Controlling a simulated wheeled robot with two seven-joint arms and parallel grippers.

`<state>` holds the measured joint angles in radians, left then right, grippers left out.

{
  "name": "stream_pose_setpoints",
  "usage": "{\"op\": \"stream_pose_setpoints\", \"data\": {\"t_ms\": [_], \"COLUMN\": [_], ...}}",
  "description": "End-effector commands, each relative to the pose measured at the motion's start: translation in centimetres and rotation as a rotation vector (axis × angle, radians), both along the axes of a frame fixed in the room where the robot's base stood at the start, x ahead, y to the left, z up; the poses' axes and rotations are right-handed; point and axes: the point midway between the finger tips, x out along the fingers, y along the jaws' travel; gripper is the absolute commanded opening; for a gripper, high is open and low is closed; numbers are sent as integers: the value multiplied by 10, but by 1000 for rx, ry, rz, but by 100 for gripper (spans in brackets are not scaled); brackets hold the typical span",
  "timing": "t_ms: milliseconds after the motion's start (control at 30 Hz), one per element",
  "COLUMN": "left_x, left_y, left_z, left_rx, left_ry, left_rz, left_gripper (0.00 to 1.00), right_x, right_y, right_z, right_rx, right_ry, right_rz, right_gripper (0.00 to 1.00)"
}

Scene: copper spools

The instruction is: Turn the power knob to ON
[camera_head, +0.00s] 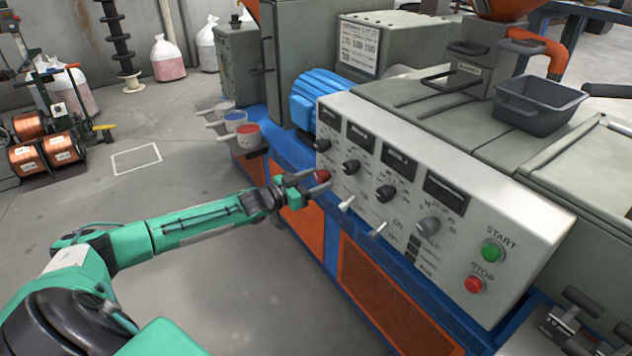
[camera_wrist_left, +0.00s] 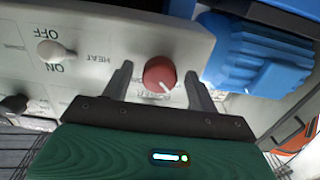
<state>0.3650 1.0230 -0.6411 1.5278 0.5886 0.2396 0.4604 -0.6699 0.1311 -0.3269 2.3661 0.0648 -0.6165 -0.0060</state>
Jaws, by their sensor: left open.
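The red power knob (camera_head: 323,175) is at the left end of the white control panel (camera_head: 500,215). In the left wrist view the red knob (camera_wrist_left: 160,74) has a white pointer line that points toward the lower right. Lettering beneath it is partly hidden. My left gripper (camera_head: 306,184) is open at the panel. In the wrist view its two fingers (camera_wrist_left: 158,85) stand on either side of the knob, with a visible gap on both sides. I cannot tell whether the fingertips reach the panel. My right gripper is not in view.
A white toggle switch (camera_wrist_left: 54,51) marked HEAT, OFF and ON sits beside the knob. Black knobs (camera_head: 386,193), a green START button (camera_head: 493,251) and a red STOP button (camera_head: 474,285) are farther right. A blue motor (camera_head: 318,95) is behind the panel.

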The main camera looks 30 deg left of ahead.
Motion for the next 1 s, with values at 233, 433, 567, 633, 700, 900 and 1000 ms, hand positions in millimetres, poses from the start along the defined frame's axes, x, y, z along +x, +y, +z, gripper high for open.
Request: {"op": "stream_pose_setpoints", "data": {"t_ms": [233, 433, 567, 633, 700, 900, 1000], "left_x": [5, 4, 4, 4, 4, 4, 4], "left_y": [-2, -2, -2, -2, -2, -2, -1], "left_z": [0, 0, 0, 0, 0, 0, 1], "left_rx": [1, 1, 1, 1, 1, 21, 51], "left_ry": [1, 1, 1, 1, 1, -7, -19], "left_rz": [0, 0, 0, 0, 0, 0, 0], "left_gripper": [59, 54, 28, 15, 15, 15, 15], "right_x": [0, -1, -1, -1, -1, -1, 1], "right_y": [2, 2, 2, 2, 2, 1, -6], "right_z": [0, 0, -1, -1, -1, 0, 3], "right_rx": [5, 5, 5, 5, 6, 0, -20], "right_ry": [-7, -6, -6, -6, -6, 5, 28], "right_rz": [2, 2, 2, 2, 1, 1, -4], "right_gripper": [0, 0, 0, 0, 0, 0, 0]}}
